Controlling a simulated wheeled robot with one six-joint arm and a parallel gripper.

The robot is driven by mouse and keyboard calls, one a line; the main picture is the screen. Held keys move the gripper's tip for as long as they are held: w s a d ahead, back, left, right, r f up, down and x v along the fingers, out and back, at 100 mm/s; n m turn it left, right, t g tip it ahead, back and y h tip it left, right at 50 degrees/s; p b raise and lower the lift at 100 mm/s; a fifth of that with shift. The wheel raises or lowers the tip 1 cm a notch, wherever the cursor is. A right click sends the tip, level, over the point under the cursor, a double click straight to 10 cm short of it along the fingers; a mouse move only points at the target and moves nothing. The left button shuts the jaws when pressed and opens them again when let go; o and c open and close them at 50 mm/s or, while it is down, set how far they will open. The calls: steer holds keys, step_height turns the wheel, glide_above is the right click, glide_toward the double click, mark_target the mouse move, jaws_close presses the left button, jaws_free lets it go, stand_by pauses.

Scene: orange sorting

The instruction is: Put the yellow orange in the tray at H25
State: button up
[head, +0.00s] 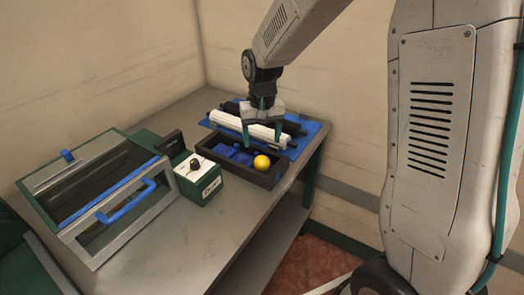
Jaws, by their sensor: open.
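A yellow orange (261,162) sits in the right part of a dark tray (273,183) on the table. The left part of the tray has a blue inside (235,154). My gripper (261,142) is above the tray, pointing down, with its fingers spread apart and nothing seen between them. Its right finger is near the orange, up and to the right of it; I cannot tell the exact height. No H25 label can be read.
Behind the tray, a white roll (233,124) and dark rolls lie on a blue mat (313,130). A green and white box with a black knob (196,175) stands left of the tray. A case with a blue handle (126,203) stands farther left. The table front (215,235) is clear.

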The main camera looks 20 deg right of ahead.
steer(key=shift+r, duration=1.85)
steer(key=s+d+r, duration=0.2)
steer(key=s+r, duration=0.7)
steer(key=s, duration=0.4)
steer(key=s+d+r+n+t, duration=0.1)
steer(key=s, duration=1.6)
steer(key=shift+n, duration=0.4)
